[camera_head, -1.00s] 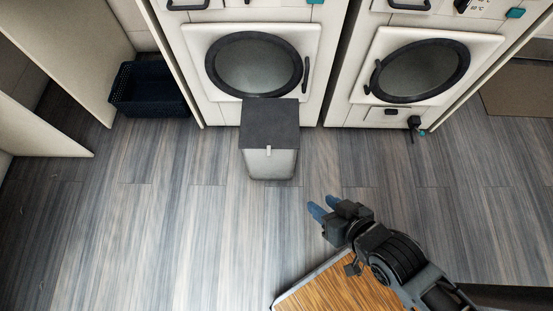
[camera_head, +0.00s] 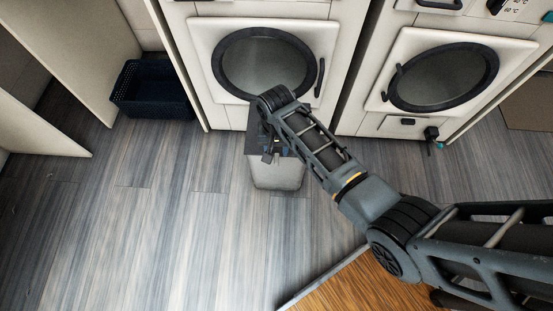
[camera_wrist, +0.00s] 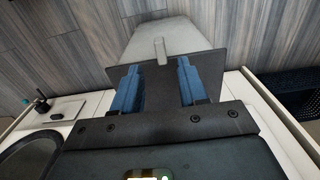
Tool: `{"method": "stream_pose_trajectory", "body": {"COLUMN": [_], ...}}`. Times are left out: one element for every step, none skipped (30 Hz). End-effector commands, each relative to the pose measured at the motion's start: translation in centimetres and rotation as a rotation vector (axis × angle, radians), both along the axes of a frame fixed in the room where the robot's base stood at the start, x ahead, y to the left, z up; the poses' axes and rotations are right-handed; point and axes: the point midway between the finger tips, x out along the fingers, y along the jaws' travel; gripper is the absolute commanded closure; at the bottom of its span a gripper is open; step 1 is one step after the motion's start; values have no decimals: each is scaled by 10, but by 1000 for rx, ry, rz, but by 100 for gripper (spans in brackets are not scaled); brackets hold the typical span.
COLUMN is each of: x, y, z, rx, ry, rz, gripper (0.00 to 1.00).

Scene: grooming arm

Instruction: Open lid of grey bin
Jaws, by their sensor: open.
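The grey bin (camera_head: 277,174) stands on the floor in front of the left washing machine. Its dark flat lid (camera_head: 252,136) looks shut in the head view, mostly hidden by my arm. In the wrist view the lid (camera_wrist: 212,72) lies behind my fingers, with the bin's grey body (camera_wrist: 172,35) beyond it. A small light tab (camera_wrist: 160,50) sits at the lid's front edge. My gripper (camera_wrist: 157,67) is open and empty, its two blue fingers over the lid on either side of the tab's line. Whether they touch the lid is unclear. In the head view my gripper (camera_head: 271,152) is small and partly hidden.
The left washing machine (camera_head: 228,113) is close behind the bin, and a second machine (camera_head: 395,125) stands to its right. A dark basket (camera_head: 150,90) is at the left. A wooden surface (camera_head: 360,285) is near the front. Floor to the bin's left is clear.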

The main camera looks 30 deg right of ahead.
Motion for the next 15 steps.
{"method": "stream_pose_trajectory", "body": {"x": [0,0,0,0,0,-1,0,0,0,0,0,0,0,0,0], "y": [0,0,0,0,0,0,0,0,-1,-1,-1,-1,-1,-1,-1], "z": [-5,-8,-13,-18,-22,-29,-34,-39,-45,-49,-54,-58,-62,-65,-68], "rx": [-1,0,0,0,-1,0,-1,-1,-1,0,-1,0,-1,0,-1], "ry": [4,5,6,6,6,6,6,6,4,5,4,3,4,3,2], "rz": [-1,-1,-1,-1,-1,-1,-1,-1,-1,-1,-1,-1,-1,-1,-1], "gripper": [57,57,57,57,57,57,57,57,57,57,57,57,57,57,57]}}
